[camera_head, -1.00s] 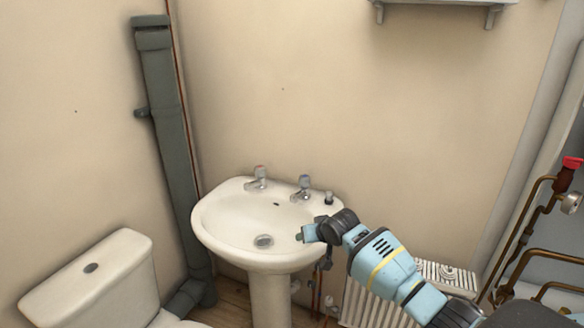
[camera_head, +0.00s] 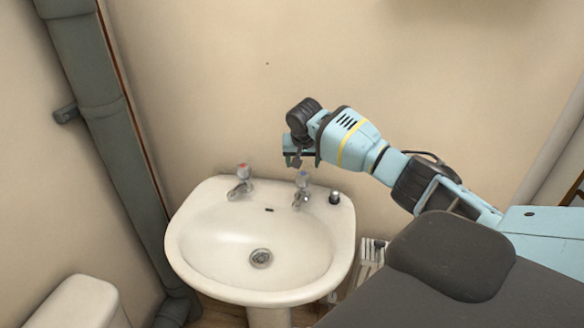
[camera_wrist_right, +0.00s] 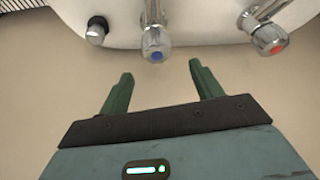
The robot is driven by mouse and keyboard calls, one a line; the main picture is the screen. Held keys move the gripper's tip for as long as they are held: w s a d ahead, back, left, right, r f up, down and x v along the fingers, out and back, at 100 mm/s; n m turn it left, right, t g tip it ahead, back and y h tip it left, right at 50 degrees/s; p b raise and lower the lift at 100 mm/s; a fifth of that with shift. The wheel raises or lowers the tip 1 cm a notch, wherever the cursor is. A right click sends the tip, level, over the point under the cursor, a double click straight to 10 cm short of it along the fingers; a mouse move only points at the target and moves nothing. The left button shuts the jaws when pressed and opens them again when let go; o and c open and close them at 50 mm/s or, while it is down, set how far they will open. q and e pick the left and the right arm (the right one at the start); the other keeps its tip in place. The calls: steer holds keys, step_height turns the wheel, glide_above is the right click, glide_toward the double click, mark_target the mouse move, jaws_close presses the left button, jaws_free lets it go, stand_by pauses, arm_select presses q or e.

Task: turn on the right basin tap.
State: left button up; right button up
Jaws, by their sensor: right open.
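The right basin tap (camera_head: 302,190) is chrome with a blue-marked top and stands on the basin's back rim; in the right wrist view its blue-centred knob (camera_wrist_right: 156,48) faces the camera. The left tap (camera_head: 241,182) has a red mark and also shows in the right wrist view (camera_wrist_right: 268,36). My right gripper (camera_head: 292,160) is just above the right tap, pointing down. In the right wrist view its two green fingers (camera_wrist_right: 160,72) are apart, with nothing between them; the blue knob lies just beyond the tips, roughly centred. My left gripper is in neither view.
The white basin (camera_head: 210,250) stands against a bare beige wall. A grey pipe (camera_head: 110,140) runs down the left corner, near a toilet cistern (camera_head: 75,305). A radiator (camera_head: 370,255) is low at right.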

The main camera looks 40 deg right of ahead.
mark_target(303, 174)
steer(key=x, duration=0.2)
steer(key=b+x, duration=0.1)
steer(key=x, duration=0.3)
steer(key=shift+s+d+f+b, duration=0.1)
steer(key=shift+s+f+b, duration=0.1)
steer(key=shift+s+b, duration=0.1)
steer(key=shift+w+d+f, duration=0.2)
steer(key=shift+w+f, duration=0.1)
steer(key=shift+f, duration=0.2)
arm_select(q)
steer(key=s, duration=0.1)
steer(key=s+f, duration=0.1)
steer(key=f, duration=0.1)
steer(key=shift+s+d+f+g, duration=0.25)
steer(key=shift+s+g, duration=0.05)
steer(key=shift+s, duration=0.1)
arm_select(e)
steer(key=shift+c, duration=0.2)
steer(key=c, duration=1)
